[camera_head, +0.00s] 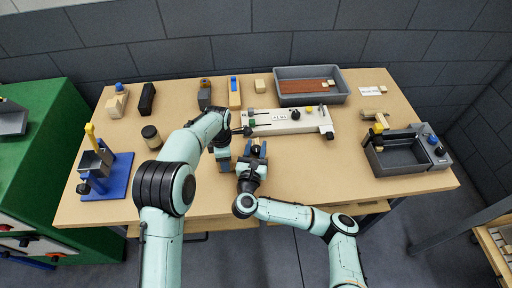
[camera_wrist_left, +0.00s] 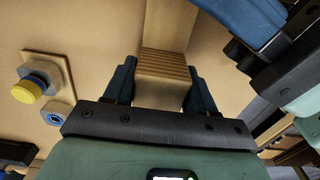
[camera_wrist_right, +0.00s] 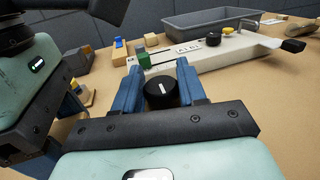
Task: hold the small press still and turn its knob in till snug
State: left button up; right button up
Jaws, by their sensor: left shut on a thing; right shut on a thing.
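My left gripper (camera_head: 222,158) is shut on a pale wooden block with a ridged end (camera_wrist_left: 165,65), which seems to be part of the small press. In the left wrist view its blue fingers (camera_wrist_left: 162,90) lie on both sides of the block. My right gripper (camera_head: 255,152) is shut on a round black knob (camera_wrist_right: 160,92) with a white line on top. In the right wrist view its fingers (camera_wrist_right: 161,85) stand on either side of the knob. In the head view my grippers hide most of the press, so how far the knob is in cannot be seen.
A long white jig (camera_head: 285,127) lies just behind my grippers. A grey tray (camera_head: 340,97) with a brown sheet stands behind it. A grey box (camera_head: 400,172) is at the right, a blue stand (camera_head: 120,178) at the left. The front right of the table is clear.

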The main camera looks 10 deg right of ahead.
jog(key=shift+r+m+h, duration=0.2)
jog(key=shift+m+h, duration=0.4)
jog(key=shift+h, duration=0.2)
jog(key=o, duration=1)
jog(key=shift+f, duration=0.1)
jog(key=v, duration=1)
jog(key=shift+s+a, duration=0.15)
jog(key=shift+s, duration=0.25)
jog(key=shift+s+a, duration=0.2)
jog(key=shift+s, duration=0.45)
